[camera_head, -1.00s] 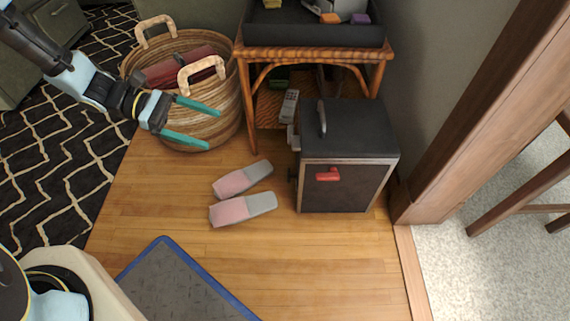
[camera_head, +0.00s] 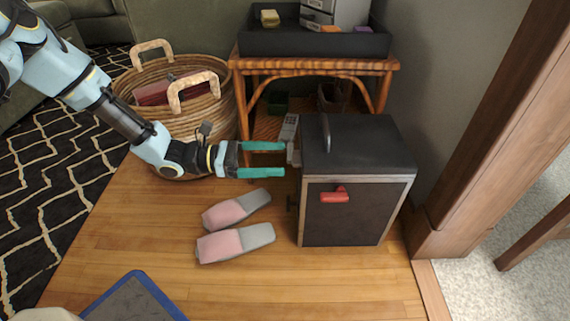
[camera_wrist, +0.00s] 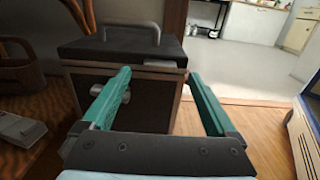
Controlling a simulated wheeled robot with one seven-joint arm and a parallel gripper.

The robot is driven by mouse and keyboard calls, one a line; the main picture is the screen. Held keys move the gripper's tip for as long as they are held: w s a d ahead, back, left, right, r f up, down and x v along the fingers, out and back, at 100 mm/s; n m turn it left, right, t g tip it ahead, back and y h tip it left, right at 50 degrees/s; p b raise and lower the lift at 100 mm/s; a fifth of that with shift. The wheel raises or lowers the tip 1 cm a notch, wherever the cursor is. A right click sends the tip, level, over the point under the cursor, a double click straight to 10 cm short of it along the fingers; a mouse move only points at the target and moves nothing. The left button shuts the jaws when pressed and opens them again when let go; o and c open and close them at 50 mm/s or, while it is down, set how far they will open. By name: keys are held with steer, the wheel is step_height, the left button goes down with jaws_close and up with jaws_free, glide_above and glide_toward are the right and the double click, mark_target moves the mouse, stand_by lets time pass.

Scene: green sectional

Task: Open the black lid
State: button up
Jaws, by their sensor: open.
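The black lid (camera_head: 365,143) lies flat and closed on top of a dark box (camera_head: 350,220) with pale edges. A grey arched handle (camera_head: 326,133) stands on the lid near its left edge. In the wrist view the lid (camera_wrist: 120,46) and its handle (camera_wrist: 130,27) show ahead, above the box front. My gripper (camera_head: 284,159) has two teal fingers, spread apart with nothing between them. It is just left of the box, below lid height, with its fingertips pointing at the box's left side. In the head view I cannot tell whether the fingertips touch the box.
A red handle (camera_head: 334,194) is on the box's front. A wicker table (camera_head: 312,64) with a black tray (camera_head: 313,43) stands behind. A basket (camera_head: 220,108) is behind my arm. Pink-grey slippers (camera_head: 237,243) lie on the floor. A wooden post (camera_head: 478,130) stands right of the box.

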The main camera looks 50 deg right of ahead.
steer(key=shift+b+x, duration=0.4)
steer(key=shift+x, duration=1.15)
jaws_close()
